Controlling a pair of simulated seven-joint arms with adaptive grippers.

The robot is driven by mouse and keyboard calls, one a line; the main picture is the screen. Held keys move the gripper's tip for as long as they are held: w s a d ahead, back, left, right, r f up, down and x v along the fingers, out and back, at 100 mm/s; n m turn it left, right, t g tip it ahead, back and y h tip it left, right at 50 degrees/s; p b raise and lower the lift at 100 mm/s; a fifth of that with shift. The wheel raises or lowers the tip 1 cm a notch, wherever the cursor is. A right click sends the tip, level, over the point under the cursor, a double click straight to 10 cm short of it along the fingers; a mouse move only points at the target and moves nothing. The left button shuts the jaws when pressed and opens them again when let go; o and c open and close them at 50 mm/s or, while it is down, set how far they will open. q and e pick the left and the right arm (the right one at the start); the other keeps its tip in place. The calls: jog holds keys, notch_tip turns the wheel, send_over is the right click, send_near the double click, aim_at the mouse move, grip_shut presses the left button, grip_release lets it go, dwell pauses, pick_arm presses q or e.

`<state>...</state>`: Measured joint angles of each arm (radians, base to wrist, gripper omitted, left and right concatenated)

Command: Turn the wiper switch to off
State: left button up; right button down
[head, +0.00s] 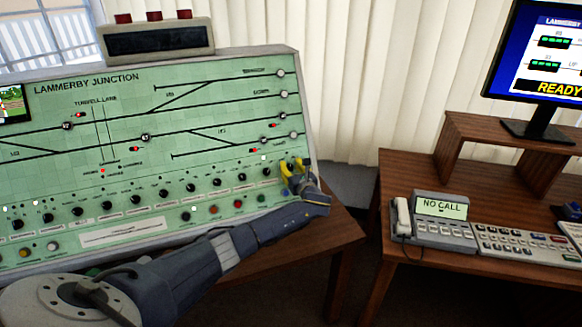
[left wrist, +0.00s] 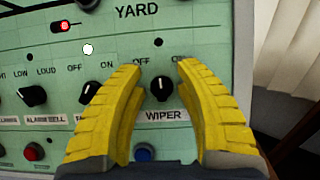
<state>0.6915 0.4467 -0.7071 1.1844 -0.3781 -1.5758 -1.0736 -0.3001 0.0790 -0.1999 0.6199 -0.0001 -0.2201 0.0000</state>
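The wiper switch (left wrist: 161,88) is a round black knob above a WIPER label on the pale green panel, with OFF at its upper left and ON at its upper right. Its exact pointing is hard to tell. My left gripper (left wrist: 160,68) is open, with one yellow finger on each side of the knob; contact cannot be made out. In the head view my left gripper (head: 292,170) is at the panel's lower right corner and hides the wiper switch. My right gripper is not in view.
Other black knobs, including the alarm bell knob (left wrist: 32,96), sit left of the wiper. A blue button (left wrist: 142,154) lies below it. The green panel (head: 120,180) fills the left side. A desk with a phone (head: 402,216) and monitor (head: 545,60) stands right, across a gap.

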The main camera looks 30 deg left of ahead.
pick_arm(q)
jog(key=shift+c, duration=0.4)
grip_shut()
jog(key=shift+n, duration=0.5)
jog(key=n+g+y, duration=0.1)
jog(key=n, duration=0.1)
jog(key=shift+f+n+g, duration=0.1)
jog(key=shift+n+g, duration=0.2)
jog(key=shift+g, duration=0.1)
jog(key=shift+s+a+n+g+y, duration=0.15)
jog(key=shift+n+g, duration=0.5)
jog(key=shift+n, duration=0.6)
jog(key=shift+d+n+g+y, duration=0.15)
jog(key=shift+n+g, duration=0.5)
jog(key=shift+n, duration=0.6)
jog(key=shift+a+n, duration=0.1)
jog(key=shift+n, duration=0.2)
